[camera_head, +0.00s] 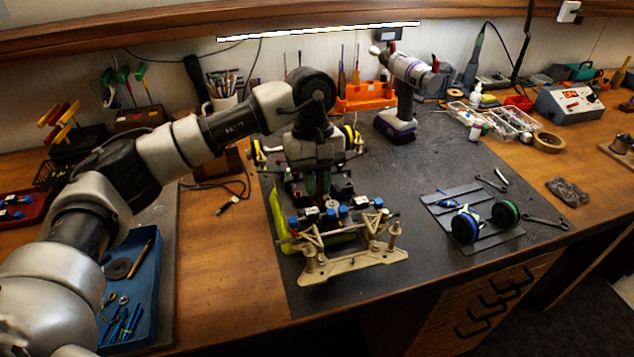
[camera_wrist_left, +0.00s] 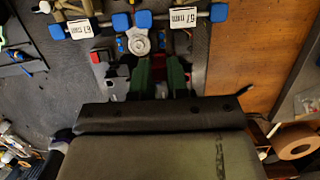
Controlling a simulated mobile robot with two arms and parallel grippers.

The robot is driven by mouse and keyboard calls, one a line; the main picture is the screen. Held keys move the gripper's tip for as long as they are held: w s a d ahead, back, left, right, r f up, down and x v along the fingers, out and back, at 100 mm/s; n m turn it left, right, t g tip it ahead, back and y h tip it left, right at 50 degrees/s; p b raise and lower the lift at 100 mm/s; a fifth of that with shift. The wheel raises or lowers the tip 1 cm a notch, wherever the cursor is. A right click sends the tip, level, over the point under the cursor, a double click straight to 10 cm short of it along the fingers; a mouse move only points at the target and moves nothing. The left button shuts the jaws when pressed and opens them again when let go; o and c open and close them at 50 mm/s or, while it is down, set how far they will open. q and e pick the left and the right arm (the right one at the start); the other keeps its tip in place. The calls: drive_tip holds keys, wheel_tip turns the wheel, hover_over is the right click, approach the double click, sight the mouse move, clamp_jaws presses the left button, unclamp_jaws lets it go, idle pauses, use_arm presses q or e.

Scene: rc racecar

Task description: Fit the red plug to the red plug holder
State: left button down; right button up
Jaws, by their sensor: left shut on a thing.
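The toy car chassis (camera_head: 350,262), with a cream front frame and blue-capped bars, lies on the dark mat. My left gripper (camera_head: 318,188) points down over its middle. In the left wrist view its two green fingers (camera_wrist_left: 160,72) are close together behind a round silver part (camera_wrist_left: 138,41). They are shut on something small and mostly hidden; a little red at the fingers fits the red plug. A red block (camera_wrist_left: 101,56) sits on the chassis beside the fingers; I cannot tell whether it is the red plug holder. My right gripper is out of view.
A cordless drill (camera_head: 397,105) stands behind the chassis. Wheels (camera_head: 466,226) on a grey rack and wrenches lie to the right. A blue tray (camera_head: 140,285) with tools is at the left. The mat between chassis and rack is clear.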

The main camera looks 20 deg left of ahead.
use_arm(q)
drive_tip(key=shift+b, duration=0.35)
idle(0.7)
drive_tip(key=shift+f+b, duration=0.65)
drive_tip(key=shift+f, duration=0.05)
drive_tip(key=c, duration=1)
unclamp_jaws()
drive_tip(key=shift+c, duration=0.2)
drive_tip(key=shift+r, duration=0.1)
drive_tip(key=b+v, duration=0.1)
drive_tip(key=v, duration=0.9)
drive_tip(key=shift+r, duration=0.35)
